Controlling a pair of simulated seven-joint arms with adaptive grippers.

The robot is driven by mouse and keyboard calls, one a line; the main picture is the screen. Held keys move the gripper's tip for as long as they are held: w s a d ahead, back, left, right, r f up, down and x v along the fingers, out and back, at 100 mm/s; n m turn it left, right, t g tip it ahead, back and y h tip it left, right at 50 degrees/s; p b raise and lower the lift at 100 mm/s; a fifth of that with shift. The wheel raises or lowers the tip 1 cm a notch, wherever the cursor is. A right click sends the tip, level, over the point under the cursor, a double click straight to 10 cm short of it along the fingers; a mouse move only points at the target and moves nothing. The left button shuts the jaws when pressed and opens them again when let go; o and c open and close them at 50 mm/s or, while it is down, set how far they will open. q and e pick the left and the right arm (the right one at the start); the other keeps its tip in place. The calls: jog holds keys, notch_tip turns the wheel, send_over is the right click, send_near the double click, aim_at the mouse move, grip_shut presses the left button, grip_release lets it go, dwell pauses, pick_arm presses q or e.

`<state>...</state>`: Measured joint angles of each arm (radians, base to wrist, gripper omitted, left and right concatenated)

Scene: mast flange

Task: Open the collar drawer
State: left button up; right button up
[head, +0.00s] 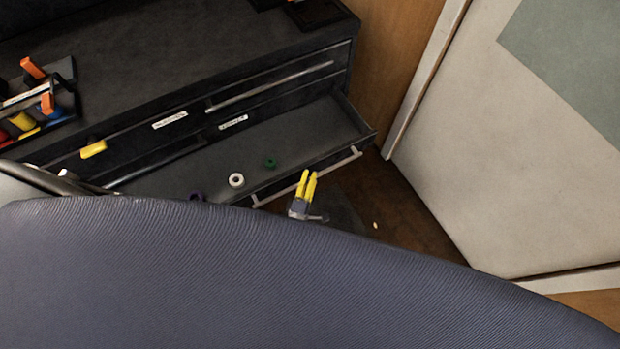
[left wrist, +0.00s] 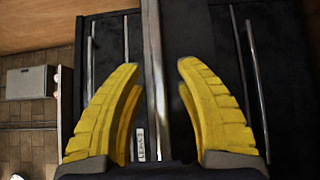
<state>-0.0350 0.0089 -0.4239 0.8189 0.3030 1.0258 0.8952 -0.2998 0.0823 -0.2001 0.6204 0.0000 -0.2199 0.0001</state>
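The collar drawer (head: 305,133) is pulled out of the black cabinet. My left gripper (head: 308,174), with yellow fingers, is at this handle. In the left wrist view its fingers (left wrist: 158,75) are spread wide, with a silver bar (left wrist: 153,50) showing between them. I cannot tell whether they touch it. My right gripper does not show.
A closed drawer with a long handle (head: 270,87) is above the open one. A rack (head: 62,72) of coloured parts stands on the cabinet top at left. A yellow piece (head: 93,149) is at the cabinet's front edge. A large blue surface hides the lower head view.

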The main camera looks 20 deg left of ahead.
pick_arm(q)
grip_shut()
dwell(0.3)
dwell(0.4)
